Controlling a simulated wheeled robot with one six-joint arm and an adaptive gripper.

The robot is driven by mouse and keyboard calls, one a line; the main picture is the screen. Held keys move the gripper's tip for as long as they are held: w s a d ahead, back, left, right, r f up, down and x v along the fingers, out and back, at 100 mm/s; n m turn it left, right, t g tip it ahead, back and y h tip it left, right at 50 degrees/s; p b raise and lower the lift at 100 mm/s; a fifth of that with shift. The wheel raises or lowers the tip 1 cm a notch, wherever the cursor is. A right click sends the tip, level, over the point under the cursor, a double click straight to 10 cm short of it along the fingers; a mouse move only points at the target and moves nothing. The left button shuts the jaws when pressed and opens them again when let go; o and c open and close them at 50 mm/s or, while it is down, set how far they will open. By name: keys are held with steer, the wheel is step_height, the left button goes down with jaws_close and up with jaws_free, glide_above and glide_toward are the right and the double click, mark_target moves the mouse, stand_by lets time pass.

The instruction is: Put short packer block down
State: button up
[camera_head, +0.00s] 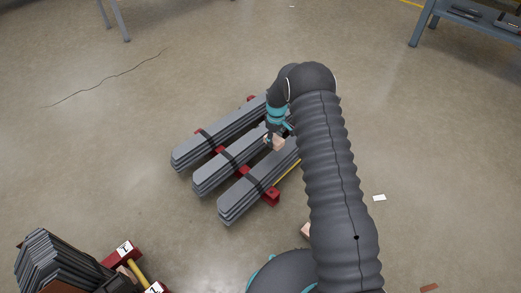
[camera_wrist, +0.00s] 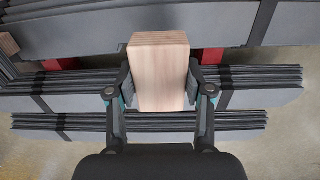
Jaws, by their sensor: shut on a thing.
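The short packer block (camera_wrist: 158,75) is a pale wooden block with layered end grain. In the wrist view it sits upright between the two fingers of my gripper (camera_wrist: 160,88), which is shut on it. In the head view the block (camera_head: 278,143) shows small beside my gripper (camera_head: 272,138), over the bundles of grey stacked strips. In the wrist view grey bundles (camera_wrist: 65,85) lie behind and below the block. I cannot tell whether the block touches a bundle.
The bundles (camera_head: 215,135) lie side by side across red supports (camera_head: 270,197). Another stack of grey strips (camera_head: 55,262) stands at the lower left. A blue-grey table (camera_head: 470,20) is at the upper right. The floor left of the bundles is clear.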

glide_above(260, 158)
step_height(260, 158, down, 4)
steer(key=shift+r, duration=0.1)
steer(key=shift+f, duration=1.95)
steer(key=shift+f, duration=0.15)
steer(key=o, duration=1.2)
